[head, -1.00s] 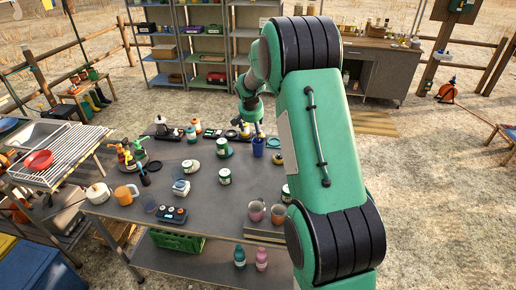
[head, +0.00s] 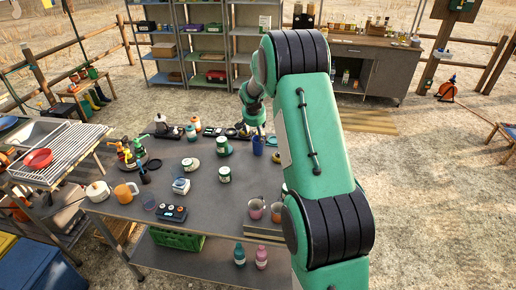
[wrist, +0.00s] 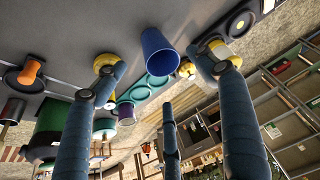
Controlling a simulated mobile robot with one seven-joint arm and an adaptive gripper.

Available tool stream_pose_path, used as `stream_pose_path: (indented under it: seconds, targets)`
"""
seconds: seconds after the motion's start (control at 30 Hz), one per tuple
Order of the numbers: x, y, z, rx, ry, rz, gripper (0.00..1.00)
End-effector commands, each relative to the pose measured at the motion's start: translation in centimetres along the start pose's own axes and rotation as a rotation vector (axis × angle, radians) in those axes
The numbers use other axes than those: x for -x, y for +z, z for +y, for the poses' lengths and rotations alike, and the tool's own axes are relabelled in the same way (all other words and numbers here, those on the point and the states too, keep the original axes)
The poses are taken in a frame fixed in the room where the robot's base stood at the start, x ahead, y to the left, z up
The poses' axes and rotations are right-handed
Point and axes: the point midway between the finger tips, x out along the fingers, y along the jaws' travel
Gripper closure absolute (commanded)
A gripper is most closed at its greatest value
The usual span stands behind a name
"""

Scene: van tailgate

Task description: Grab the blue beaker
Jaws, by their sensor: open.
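The blue beaker (head: 258,147) stands near the far right part of the grey table. In the wrist view the blue beaker (wrist: 158,52) shows close up, between and beyond the fingertips of my gripper (wrist: 162,82). The fingers are spread apart and hold nothing. In the head view my gripper (head: 260,130) is just above and behind the beaker, partly hidden by my arm. I cannot tell whether any finger touches the beaker.
The table (head: 200,209) carries a green-labelled jar (head: 225,174), an orange mug (head: 126,192) and a pink cup (head: 256,209). A dark round dish lies just right of the beaker, partly behind my arm. The table's middle has clear patches.

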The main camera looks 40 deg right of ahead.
Motion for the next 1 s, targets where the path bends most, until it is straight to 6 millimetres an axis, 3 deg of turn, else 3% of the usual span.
stream_pose_path:
  seconds: [0.1, 0.33, 1.0]
  targets:
    - [-2.1, 0.1, 0.0, 0.000, 0.001, -0.001, 0.29]
    - [-4.9, 0.1, 0.0, 0.001, 0.001, -0.001, 0.29]
    - [-6.4, 0.1, 0.0, 0.000, 0.001, -0.001, 0.29]
